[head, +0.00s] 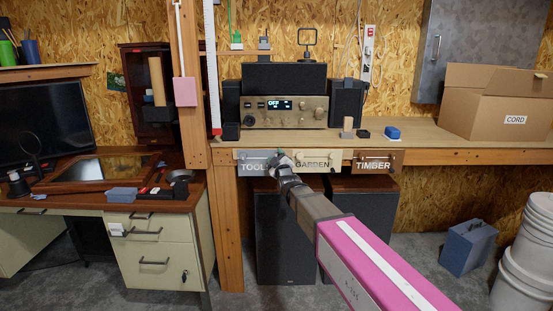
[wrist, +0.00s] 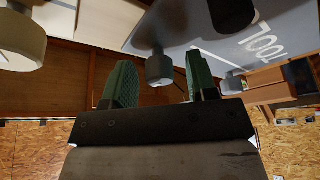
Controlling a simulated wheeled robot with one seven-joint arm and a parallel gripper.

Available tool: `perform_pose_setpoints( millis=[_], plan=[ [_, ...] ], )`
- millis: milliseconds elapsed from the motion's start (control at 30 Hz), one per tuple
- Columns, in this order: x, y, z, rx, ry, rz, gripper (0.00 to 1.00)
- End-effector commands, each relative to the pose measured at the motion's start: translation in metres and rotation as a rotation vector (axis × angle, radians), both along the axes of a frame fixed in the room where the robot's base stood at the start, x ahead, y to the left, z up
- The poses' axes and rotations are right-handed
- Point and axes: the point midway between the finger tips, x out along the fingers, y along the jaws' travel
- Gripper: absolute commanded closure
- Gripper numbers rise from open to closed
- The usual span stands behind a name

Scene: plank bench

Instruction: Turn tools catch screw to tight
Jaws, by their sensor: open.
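The grey-blue TOOLS drawer front (head: 253,168) sits under the bench edge, left of the cream GARDEN front (head: 318,168). My gripper (head: 281,157) is at the right end of the TOOLS front and hides part of it. In the wrist view the TOOLS front (wrist: 215,40) appears upside down. A grey knob (wrist: 160,68), which looks like the tools catch screw, appears in the gap between my open green-padded fingers (wrist: 162,86). I cannot tell whether they touch it, nor how far the screw is turned. A second grey knob (wrist: 232,83) shows farther along the TOOLS front.
Another large knob (wrist: 20,40) is close on the left of the wrist view. The brown TIMBER front (head: 374,162) is to the right. Dark speaker cabinets (head: 284,245) stand below the bench, and a wooden post (head: 229,230) is to the left.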

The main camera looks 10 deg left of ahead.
Motion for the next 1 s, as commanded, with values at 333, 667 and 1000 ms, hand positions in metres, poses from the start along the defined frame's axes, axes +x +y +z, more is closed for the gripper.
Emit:
perform_pose_setpoints(
  millis=[333,667,1000],
  plan=[
    [0.0003,0.0001,0.0001,0.0,0.0,0.0,0.83],
    [0.0003,0.0002,-0.0001,0.016,0.004,0.0,0.96],
    [0.0004,0.0009,-0.0012,0.18,0.045,0.0,0.96]
  ],
)
